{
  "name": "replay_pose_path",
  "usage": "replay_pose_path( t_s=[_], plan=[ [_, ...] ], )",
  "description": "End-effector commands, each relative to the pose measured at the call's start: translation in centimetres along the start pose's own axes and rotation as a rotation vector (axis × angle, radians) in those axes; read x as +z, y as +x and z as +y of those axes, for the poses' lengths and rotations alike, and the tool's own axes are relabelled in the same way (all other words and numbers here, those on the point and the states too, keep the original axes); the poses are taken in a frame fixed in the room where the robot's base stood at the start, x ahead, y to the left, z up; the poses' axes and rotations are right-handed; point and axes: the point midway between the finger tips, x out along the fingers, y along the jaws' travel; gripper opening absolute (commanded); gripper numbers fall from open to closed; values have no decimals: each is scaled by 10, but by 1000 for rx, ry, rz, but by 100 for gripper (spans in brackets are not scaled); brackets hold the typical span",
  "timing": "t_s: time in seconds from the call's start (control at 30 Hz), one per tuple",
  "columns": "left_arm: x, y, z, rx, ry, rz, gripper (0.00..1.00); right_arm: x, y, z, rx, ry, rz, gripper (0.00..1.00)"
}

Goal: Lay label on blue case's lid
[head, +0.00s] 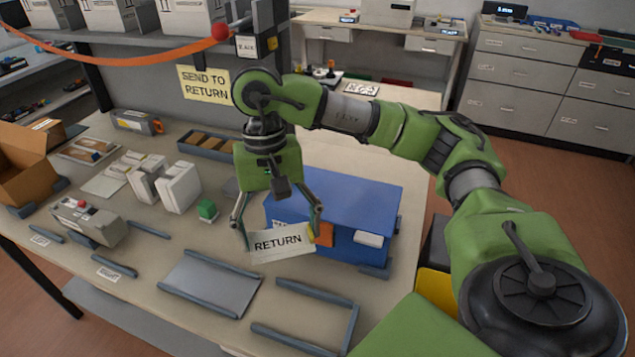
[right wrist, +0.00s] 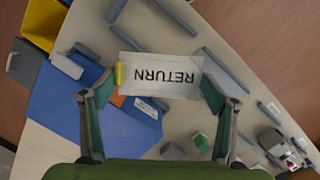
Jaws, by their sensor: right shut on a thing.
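The label (head: 290,250) is a white card printed "RETURN". My right gripper (head: 281,240) is shut on it, with one finger at each short end, and it also shows in the right wrist view (right wrist: 155,88). The card hangs tilted in front of the left part of the blue case (head: 355,195), apart from the lid as far as I can tell. The case stands closed on the bench, its lid top bare; it shows left of the label in the right wrist view (right wrist: 62,105). The card hides part of the case's front. My left gripper is not in view.
A green block (head: 207,209) and white cartons (head: 180,188) stand left of the case. A grey plate (head: 212,284) between rails lies in front. A grey device (head: 75,220) is at the left, and a dark tray (head: 205,147) is behind. An orange ribbon hangs above.

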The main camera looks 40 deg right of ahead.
Motion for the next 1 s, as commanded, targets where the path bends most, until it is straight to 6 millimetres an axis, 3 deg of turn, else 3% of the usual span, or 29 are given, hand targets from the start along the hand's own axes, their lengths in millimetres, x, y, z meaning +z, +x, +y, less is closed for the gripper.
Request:
replay_pose_path(
  t_s=[0.2, 0.5, 0.67, 1.0],
  plan=[
    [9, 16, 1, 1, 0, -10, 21, -33, -42, 28, -96, 334, -141, 71],
    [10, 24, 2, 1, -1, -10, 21, -49, -82, 50, -200, 556, -271, 71],
    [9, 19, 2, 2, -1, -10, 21, -65, -83, 60, -210, 579, -288, 71],
    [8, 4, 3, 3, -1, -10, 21, -131, -62, 95, -209, 577, -286, 71]
  ],
)
